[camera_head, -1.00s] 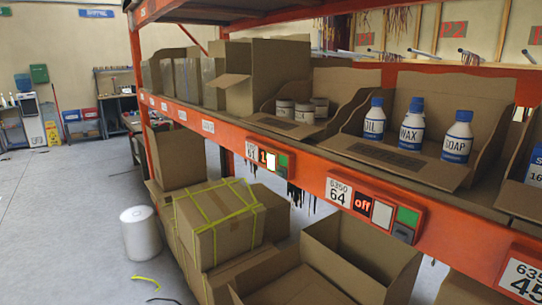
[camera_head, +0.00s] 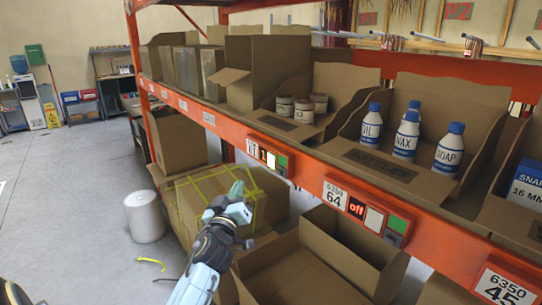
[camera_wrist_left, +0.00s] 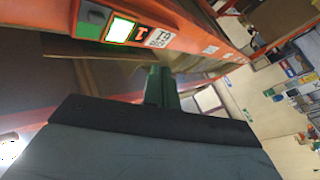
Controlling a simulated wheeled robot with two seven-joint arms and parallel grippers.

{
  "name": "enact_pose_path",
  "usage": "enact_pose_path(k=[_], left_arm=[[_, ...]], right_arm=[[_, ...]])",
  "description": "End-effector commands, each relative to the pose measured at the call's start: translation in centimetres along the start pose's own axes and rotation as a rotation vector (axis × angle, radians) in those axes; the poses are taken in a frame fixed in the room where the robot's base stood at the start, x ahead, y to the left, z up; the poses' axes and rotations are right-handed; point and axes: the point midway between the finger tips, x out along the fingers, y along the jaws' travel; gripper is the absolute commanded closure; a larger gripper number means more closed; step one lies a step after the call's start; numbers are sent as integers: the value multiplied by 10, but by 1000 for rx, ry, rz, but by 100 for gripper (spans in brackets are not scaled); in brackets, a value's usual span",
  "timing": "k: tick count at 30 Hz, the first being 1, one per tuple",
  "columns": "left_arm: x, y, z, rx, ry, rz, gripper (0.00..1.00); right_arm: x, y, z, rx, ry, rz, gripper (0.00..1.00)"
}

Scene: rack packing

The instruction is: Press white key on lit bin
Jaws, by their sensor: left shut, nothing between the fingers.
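The lit bin's panel on the orange shelf beam has a red-orange display (camera_head: 262,155) that seems to read 1. Its bright white key (camera_head: 271,162) sits beside a green square. In the left wrist view this lit white key (camera_wrist_left: 120,29) shows upside down at the top left, with a green edge. A second panel's display (camera_head: 356,209) reads "off", beside a duller white key (camera_head: 374,220). My left gripper (camera_head: 237,190) is shut and empty, below and left of the lit panel, apart from it. Its green fingers (camera_wrist_left: 160,88) show in the wrist view. My right gripper is out of view.
Above the beam, open cartons hold jars (camera_head: 303,108) and blue-capped bottles (camera_head: 405,135). Below it stand a strapped box (camera_head: 190,205) and open empty cartons (camera_head: 350,250). A white roll (camera_head: 145,217) stands on the floor at left. The air before the beam is clear.

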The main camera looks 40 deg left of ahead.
Motion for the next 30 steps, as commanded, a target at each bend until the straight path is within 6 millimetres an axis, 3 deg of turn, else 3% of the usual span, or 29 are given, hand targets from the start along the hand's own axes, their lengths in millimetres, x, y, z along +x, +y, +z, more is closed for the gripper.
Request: enact_pose_path(k=[1,3,7,20,30], left_arm=[[2,4,-16,-12,29,5,100],[4,7,-29,-23,56,10,100],[4,8,-38,-30,74,14,100],[9,11,-34,-31,72,14,100],[41,34,-14,-30,73,14,100]], right_arm=[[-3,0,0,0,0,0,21],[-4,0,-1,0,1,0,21],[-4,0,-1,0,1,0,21],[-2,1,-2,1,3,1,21],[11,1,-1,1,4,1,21]])
